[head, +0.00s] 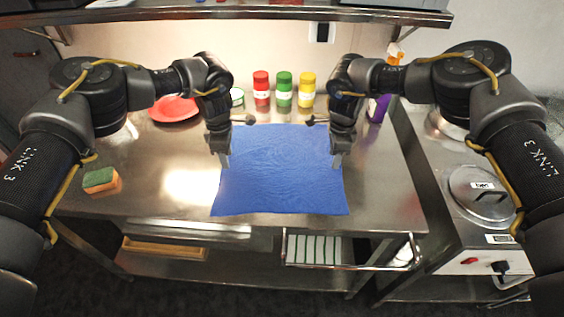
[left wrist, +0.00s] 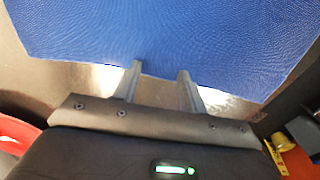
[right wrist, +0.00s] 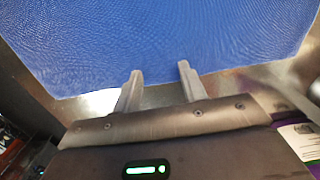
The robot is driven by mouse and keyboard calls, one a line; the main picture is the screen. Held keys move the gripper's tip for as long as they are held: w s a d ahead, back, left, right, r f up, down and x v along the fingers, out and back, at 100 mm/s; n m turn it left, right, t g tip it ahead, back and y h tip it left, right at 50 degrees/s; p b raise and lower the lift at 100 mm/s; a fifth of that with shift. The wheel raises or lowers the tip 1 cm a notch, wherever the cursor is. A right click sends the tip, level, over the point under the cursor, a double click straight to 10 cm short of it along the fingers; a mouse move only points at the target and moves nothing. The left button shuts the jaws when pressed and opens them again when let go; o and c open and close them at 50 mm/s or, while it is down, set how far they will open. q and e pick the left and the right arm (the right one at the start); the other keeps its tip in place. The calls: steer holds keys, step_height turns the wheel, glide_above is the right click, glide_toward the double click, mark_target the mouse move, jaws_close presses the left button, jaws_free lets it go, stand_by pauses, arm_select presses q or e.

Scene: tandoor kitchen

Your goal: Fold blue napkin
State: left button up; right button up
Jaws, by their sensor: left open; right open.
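The blue napkin (head: 281,178) lies spread flat on the steel table, unfolded, with slight wrinkles. My left gripper (head: 225,162) is open at the napkin's left edge. In the left wrist view its fingertips (left wrist: 160,70) reach the edge of the napkin (left wrist: 165,35). My right gripper (head: 337,162) is open at the napkin's right edge. In the right wrist view its fingertips (right wrist: 160,70) are at the edge of the napkin (right wrist: 165,40). Both grippers are empty. I cannot tell whether the fingers touch the cloth.
Red (head: 261,90), green (head: 284,90) and yellow (head: 307,92) bottles stand behind the napkin. A red plate (head: 174,109) is at the back left, a sponge (head: 101,180) at the left. A purple bottle (head: 378,107) stands at the back right. A lidded pot (head: 478,192) is further right.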

arm_select(q)
steer(key=shift+f, duration=0.15)
arm_select(e)
steer(key=shift+f, duration=0.1)
arm_select(q)
steer(key=shift+f, duration=0.15)
arm_select(e)
steer(key=shift+f, duration=0.15)
arm_select(q)
steer(key=shift+s, duration=0.1)
jaws_close()
arm_select(e)
jaws_close()
arm_select(q)
steer(key=shift+r, duration=0.2)
arm_select(e)
steer(key=shift+r, duration=0.2)
